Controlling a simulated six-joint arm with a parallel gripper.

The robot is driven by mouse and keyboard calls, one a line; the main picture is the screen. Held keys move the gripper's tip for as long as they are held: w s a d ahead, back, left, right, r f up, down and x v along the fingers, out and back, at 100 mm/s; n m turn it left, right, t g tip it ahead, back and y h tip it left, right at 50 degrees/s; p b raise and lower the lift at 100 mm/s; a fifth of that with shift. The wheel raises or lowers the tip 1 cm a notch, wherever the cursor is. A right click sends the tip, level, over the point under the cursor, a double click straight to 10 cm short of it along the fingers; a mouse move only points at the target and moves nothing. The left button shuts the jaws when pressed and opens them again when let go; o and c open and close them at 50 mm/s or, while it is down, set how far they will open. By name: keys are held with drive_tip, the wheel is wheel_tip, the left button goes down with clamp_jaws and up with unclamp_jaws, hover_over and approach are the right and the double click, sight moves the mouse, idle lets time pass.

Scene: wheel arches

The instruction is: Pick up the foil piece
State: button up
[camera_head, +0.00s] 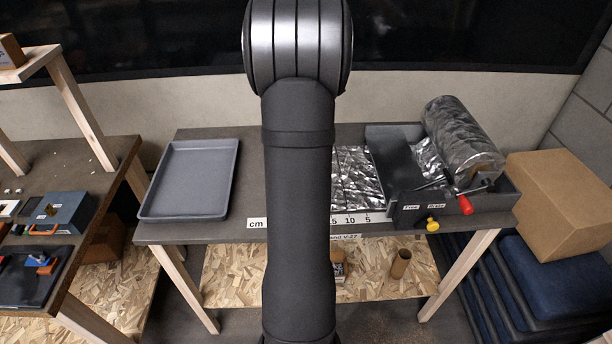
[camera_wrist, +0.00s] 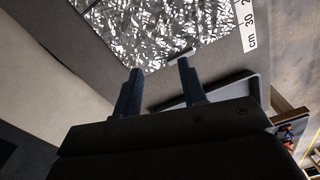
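The foil piece (camera_head: 356,178) is a flat, crinkled silver sheet on the dark table. In the head view its left part is hidden behind my arm. In the wrist view the foil piece (camera_wrist: 150,25) fills the top middle, with its near corner close to the fingertips. My gripper (camera_wrist: 160,66) is open, its two dark fingers apart, with nothing clearly held. A small pale bar (camera_wrist: 180,56) shows near the right fingertip. I cannot tell whether the fingers touch the foil. The gripper is hidden behind my arm in the head view.
A dispenser (camera_head: 400,208) with a large foil roll (camera_head: 462,140), red handle and yellow knob stands right of the sheet. A cm scale (camera_head: 345,219) runs along the table's front edge. An empty grey tray (camera_head: 190,180) lies at the left. A cardboard box (camera_head: 565,200) sits far right.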

drive_tip(key=a+m, duration=0.8)
drive_tip(key=m, duration=0.7)
drive_tip(key=f, duration=1.6)
drive_tip(key=shift+w+f, duration=0.25)
drive_tip(key=shift+w, duration=0.1)
clamp_jaws()
